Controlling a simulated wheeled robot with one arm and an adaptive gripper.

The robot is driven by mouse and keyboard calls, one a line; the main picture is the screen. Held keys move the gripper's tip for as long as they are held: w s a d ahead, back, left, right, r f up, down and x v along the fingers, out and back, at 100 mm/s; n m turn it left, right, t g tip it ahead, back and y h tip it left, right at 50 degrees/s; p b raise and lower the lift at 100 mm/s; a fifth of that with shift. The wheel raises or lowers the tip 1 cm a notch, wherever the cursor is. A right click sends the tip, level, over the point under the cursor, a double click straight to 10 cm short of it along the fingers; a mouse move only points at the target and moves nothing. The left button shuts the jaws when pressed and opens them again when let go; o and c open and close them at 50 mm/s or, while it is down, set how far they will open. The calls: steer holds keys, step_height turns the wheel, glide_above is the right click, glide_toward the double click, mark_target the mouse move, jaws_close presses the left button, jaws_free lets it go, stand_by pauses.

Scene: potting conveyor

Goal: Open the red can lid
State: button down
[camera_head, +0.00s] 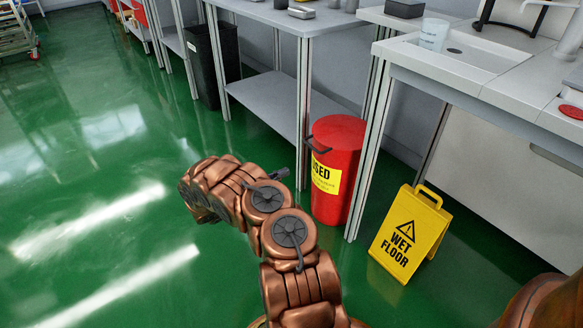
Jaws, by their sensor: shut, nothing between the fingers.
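The red can (345,190) stands on the green floor between the grey bench and the sink counter. Its red lid (342,131) lies flat on top and looks closed. A dark handle (318,145) sticks out at the lid's left front edge. A yellow label reading "...SED" is on the can's front. My gripper (283,173) shows only as a small dark tip beyond my copper-coloured arm, left of the can and lower than the handle. It is shut and empty, apart from the can. Most of the gripper is hidden behind my wrist.
A yellow wet-floor sign (409,233) stands right of the can, near the sink counter (480,85). A grey bench (300,22) is behind the can, its leg close by. A black bin (212,65) stands further back. The floor at left is clear.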

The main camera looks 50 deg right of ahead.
steer(key=s+d+r+b, duration=0.2)
steer(key=d+r+b, duration=0.2)
steer(key=d, duration=0.5)
steer(key=shift+s+d+r, duration=0.2)
steer(key=shift+s, duration=0.15)
steer(key=shift+r, duration=0.1)
